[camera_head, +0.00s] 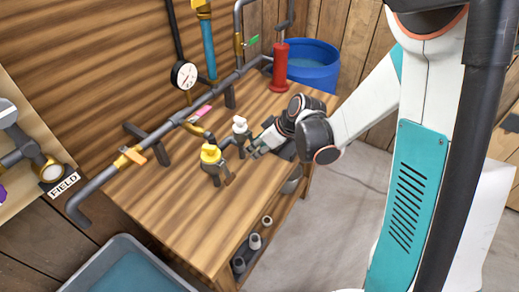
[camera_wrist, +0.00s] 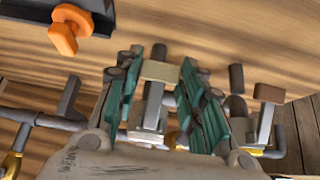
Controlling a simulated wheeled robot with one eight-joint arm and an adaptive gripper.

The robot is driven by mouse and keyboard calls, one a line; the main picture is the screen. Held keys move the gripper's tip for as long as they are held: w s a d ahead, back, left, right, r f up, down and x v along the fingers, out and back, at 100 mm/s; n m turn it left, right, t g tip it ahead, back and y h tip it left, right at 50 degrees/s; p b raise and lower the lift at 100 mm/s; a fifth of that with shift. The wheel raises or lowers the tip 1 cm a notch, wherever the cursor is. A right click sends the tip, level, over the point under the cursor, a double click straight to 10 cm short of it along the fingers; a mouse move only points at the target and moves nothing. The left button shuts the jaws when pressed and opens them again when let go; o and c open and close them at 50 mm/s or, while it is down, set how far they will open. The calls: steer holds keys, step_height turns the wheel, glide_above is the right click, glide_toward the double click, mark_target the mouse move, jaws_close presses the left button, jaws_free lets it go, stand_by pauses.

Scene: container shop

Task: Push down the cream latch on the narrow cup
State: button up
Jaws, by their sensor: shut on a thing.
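The cream latch (camera_wrist: 160,72) is a pale block on a grey metal lever, in the middle of the wrist view. The white cup (camera_head: 240,124) stands upright on the workbench in the head view. A white body also shows below the latch in the wrist view (camera_wrist: 147,136). My gripper (camera_head: 257,146) is low over the bench, just right of the white cup. In the wrist view its teal-padded fingers (camera_wrist: 160,85) flank the latch, one on each side, shut on it. Exact pad contact is hard to see.
A yellow-topped fitting (camera_head: 211,154) stands close left of the white cup. A brown-topped lever (camera_wrist: 268,93) is right of my fingers. A grey pipe (camera_head: 100,181) with coloured handles runs behind. The front bench top (camera_head: 180,215) is clear.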

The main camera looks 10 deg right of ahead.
stand_by(0.3)
steer(key=o, duration=1)
steer(key=shift+o, duration=0.2)
steer(key=v, duration=1.1)
steer(key=shift+s+d+r, duration=0.2)
steer(key=shift+r, duration=0.1)
steer(key=shift+s, duration=0.1)
steer(key=s+d+r+m+t+h, duration=0.1)
steer(key=s+r+m+h, duration=0.1)
steer(key=s, duration=0.6)
steer(key=s+d+r+m+t+h, duration=0.1)
steer(key=s+r+m+h, duration=0.2)
steer(key=s+r+m, duration=0.2)
steer(key=s+m, duration=0.2)
steer(key=s, duration=0.2)
steer(key=shift+d+r, duration=0.3)
steer(key=shift+d, duration=0.05)
